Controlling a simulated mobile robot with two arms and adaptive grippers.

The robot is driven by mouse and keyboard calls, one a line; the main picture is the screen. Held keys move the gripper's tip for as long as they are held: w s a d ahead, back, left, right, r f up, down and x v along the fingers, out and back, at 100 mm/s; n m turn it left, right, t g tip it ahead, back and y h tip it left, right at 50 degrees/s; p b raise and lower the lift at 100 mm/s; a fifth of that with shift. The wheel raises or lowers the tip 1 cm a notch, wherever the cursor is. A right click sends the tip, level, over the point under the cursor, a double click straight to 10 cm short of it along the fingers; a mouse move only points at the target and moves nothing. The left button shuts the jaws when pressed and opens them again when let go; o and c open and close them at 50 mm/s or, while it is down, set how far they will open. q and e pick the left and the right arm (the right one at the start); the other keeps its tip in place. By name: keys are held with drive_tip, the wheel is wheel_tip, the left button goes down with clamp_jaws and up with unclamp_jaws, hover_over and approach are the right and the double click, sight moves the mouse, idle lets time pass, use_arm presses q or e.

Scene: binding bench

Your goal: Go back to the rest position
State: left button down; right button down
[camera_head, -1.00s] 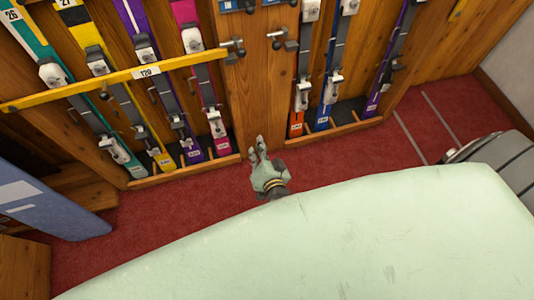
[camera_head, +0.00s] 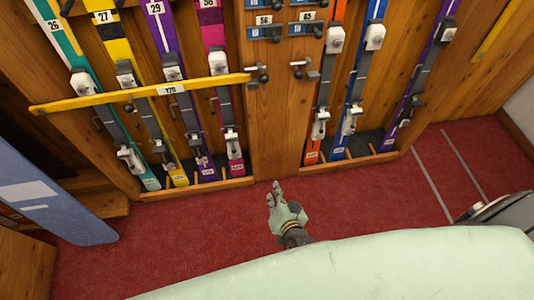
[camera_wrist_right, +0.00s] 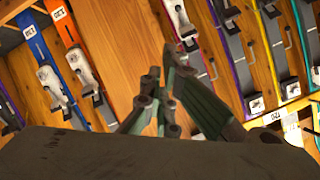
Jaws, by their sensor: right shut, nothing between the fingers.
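My right gripper (camera_head: 275,194) shows in the head view, just past the far edge of my pale green body, over the red carpet (camera_head: 200,222). It is shut and empty, and its fingers point toward the wooden ski rack (camera_head: 283,120). It touches nothing that I can see. In the right wrist view the fingers of the same gripper (camera_wrist_right: 168,72) show in front of the rack and its skis. My left gripper is in neither view.
Several upright skis stand in the rack on both sides of a middle post, such as an orange ski (camera_head: 326,93). A yellow bar (camera_head: 140,95) crosses the left bay. A blue board (camera_head: 45,195) leans at the left. Red carpet lies clear before the rack.

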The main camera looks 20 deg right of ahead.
drive_tip(key=s+f+n+g+y, duration=0.2)
drive_tip(key=s+f+n+g, duration=0.3)
drive_tip(key=s+f, duration=0.85)
drive_tip(key=s+d+f+n+g, duration=0.1)
drive_tip(key=s+d+f+g, duration=0.1)
drive_tip(key=s, duration=0.5)
drive_tip(key=s+d+f+n+g+h, duration=0.1)
drive_tip(key=s+d+f+g, duration=0.1)
drive_tip(key=s, duration=0.6)
drive_tip(key=s+d+f+n+g, duration=0.2)
drive_tip(key=s+d+f+g, duration=0.1)
drive_tip(key=s, duration=0.5)
drive_tip(key=shift+s+f+h, duration=0.2)
drive_tip(key=shift+f+h, duration=0.2)
drive_tip(key=shift+f, duration=0.4)
drive_tip(key=shift+d, duration=0.1)
